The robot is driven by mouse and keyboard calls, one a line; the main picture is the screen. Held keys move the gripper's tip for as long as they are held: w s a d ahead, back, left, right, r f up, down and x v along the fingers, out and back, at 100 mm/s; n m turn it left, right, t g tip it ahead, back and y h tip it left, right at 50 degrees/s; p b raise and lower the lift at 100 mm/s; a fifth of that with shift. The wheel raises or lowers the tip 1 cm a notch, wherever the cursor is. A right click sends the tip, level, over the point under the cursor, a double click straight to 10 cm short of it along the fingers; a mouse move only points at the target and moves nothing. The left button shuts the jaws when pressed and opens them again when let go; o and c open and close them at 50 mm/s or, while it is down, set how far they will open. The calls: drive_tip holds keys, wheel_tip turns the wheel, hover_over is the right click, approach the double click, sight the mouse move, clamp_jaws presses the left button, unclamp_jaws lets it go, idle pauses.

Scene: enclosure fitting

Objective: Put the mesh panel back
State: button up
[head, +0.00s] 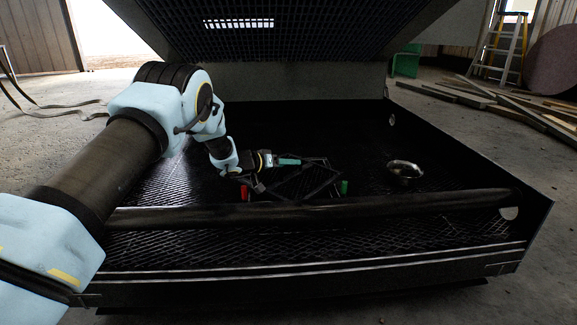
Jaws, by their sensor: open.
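My arm reaches in from the left over the black enclosure (455,262). My gripper (278,161) is open at the far edge of a small dark framed panel (305,183), which looks like the mesh panel. The panel appears tilted near the middle of the enclosure's mesh floor. A teal-green strip lies at the gripper's tip, and I cannot tell whether it belongs to the gripper or the panel. A red piece (244,193) is at the panel's left and a green piece (344,187) at its right. Whether the fingers touch the panel is too small to tell.
A round bar (400,207) crosses the enclosure in front of the panel. A metal bowl (404,171) stands on the floor to the right. A raised lid with a grid (300,30) overhangs the back. Planks (520,105) and a stepladder (505,45) are outside, behind right.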

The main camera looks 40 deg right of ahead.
drive_tip(key=p+v, duration=0.1)
drive_tip(key=v, duration=0.2)
drive_tip(key=p+v, duration=0.2)
drive_tip(key=v, duration=0.2)
drive_tip(key=r+p+v, duration=0.1)
drive_tip(key=v, duration=0.3)
drive_tip(key=shift+p, duration=0.4)
drive_tip(key=shift+a+r, duration=0.1)
drive_tip(key=shift+a, duration=0.35)
